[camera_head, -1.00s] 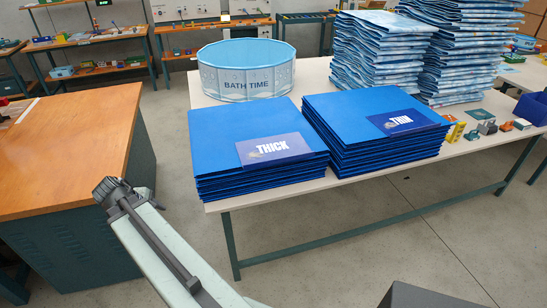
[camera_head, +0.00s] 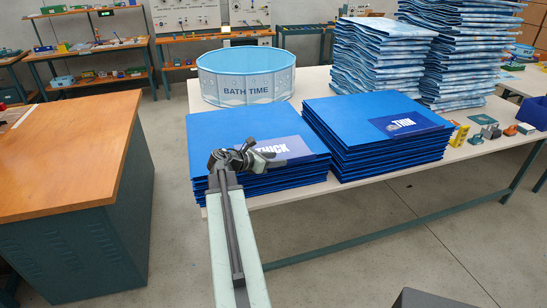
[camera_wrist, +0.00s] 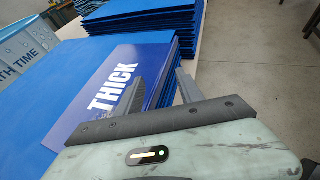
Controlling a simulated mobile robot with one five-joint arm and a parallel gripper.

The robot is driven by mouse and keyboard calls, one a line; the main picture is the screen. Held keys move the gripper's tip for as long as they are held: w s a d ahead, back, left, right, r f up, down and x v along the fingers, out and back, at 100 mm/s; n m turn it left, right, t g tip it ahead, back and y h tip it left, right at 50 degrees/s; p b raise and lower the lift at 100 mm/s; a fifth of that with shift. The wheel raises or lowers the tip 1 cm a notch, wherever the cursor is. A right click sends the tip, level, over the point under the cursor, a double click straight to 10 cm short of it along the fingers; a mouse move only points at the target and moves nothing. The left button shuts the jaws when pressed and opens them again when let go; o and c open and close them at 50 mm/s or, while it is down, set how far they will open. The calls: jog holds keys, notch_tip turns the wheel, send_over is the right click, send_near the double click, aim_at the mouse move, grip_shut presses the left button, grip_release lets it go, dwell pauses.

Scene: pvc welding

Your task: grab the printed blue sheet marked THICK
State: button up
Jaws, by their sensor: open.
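The blue sheets marked THICK lie in a neat stack (camera_head: 230,127) at the near left of the white table, with a dark label on the top sheet. The stack also fills the left of the wrist view (camera_wrist: 60,75), where the THICK label (camera_wrist: 105,95) shows up close. My gripper (camera_head: 262,158) is open and empty at the stack's front edge, in front of part of the label. In the wrist view, my gripper's two fingers (camera_wrist: 160,90) point at the stack's edge near the label. I cannot tell whether they touch the sheets.
A similar blue stack marked THIN (camera_head: 370,125) stands just right, with a narrow gap between. Behind are a round BATH TIME tub (camera_head: 246,75) and tall piles of patterned sheets (camera_head: 375,65). A wooden-topped cabinet (camera_head: 65,150) stands at left. Open floor lies in front.

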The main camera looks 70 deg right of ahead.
jog(key=b+x, duration=0.2)
jog(key=x, duration=0.3)
jog(key=shift+s+f, duration=0.1)
jog(key=shift+s, duration=0.05)
jog(key=shift+c, duration=0.3)
jog(key=shift+a, duration=0.1)
grip_shut()
dwell(0.8)
